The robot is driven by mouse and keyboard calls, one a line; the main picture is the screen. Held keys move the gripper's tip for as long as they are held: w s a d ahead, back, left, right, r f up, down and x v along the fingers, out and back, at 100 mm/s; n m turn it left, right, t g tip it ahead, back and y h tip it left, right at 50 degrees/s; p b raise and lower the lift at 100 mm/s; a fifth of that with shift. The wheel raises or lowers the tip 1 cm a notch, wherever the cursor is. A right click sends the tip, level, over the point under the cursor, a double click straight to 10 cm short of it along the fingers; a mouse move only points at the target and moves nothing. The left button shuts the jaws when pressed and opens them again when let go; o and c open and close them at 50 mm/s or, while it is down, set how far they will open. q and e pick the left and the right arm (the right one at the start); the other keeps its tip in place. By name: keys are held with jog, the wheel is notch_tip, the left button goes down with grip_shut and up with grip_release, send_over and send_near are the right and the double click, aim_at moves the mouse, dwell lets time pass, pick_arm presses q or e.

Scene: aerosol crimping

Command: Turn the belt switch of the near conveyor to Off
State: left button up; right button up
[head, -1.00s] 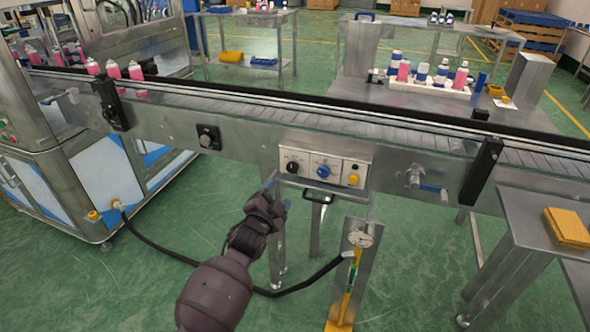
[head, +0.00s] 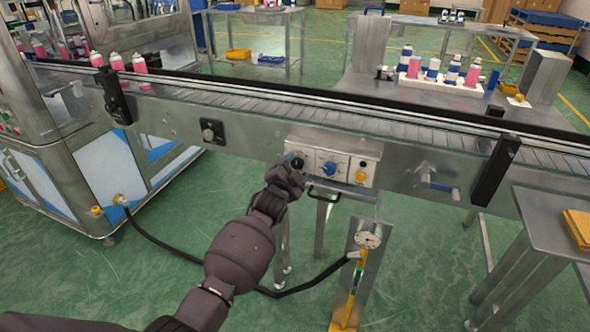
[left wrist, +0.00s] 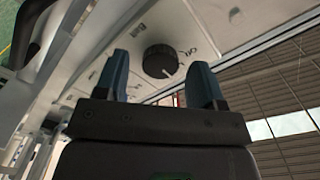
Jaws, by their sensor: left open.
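The near conveyor (head: 250,140) runs across the head view with a control box (head: 365,157) on its front side. The box carries a black knob, a blue knob (head: 328,168) and a yellow button (head: 360,176). My left gripper (head: 290,172) is at the left end of the box and mostly covers the black knob in the head view. Its two blue fingers (left wrist: 162,82) are open, one either side of the knob, apparently short of it.
A black handle (head: 323,196) sits under the box. A gauge (head: 368,239) on a stand with a yellow post is below. A crank with a blue grip (head: 440,187) is to the right. A black hose (head: 190,268) lies on the floor.

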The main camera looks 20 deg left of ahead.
pick_arm(q)
jog(key=shift+w, duration=0.1)
jog(key=shift+c, duration=0.4)
jog(key=c, duration=0.8)
jog(key=shift+c, duration=0.2)
